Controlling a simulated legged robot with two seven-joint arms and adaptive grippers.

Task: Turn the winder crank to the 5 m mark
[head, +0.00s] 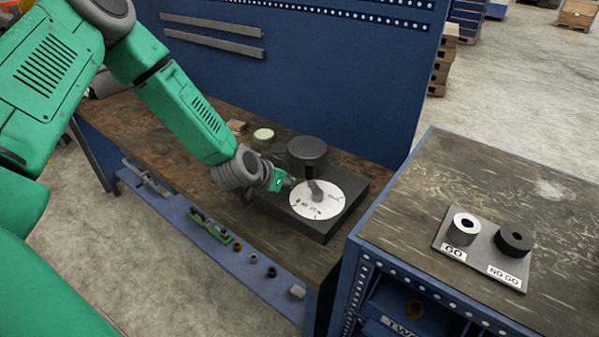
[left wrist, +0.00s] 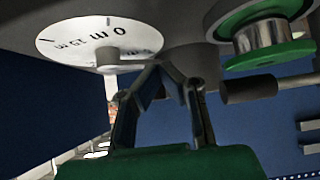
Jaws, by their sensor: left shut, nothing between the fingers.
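The winder has a dark flat base (head: 328,232), a white marked dial (head: 308,207) and a dark drum (head: 307,152) behind it. The crank (head: 315,190) rises from the dial's middle; which mark it points at is too small to tell. My right gripper is out of view.
A pale green-topped spool (head: 264,135) and a brown block (head: 237,127) sit on the wooden bench (head: 150,130) behind my arm. A blue panel (head: 300,70) stands behind. At the right, a cabinet carries the GO/NO GO gauge plate (head: 480,262).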

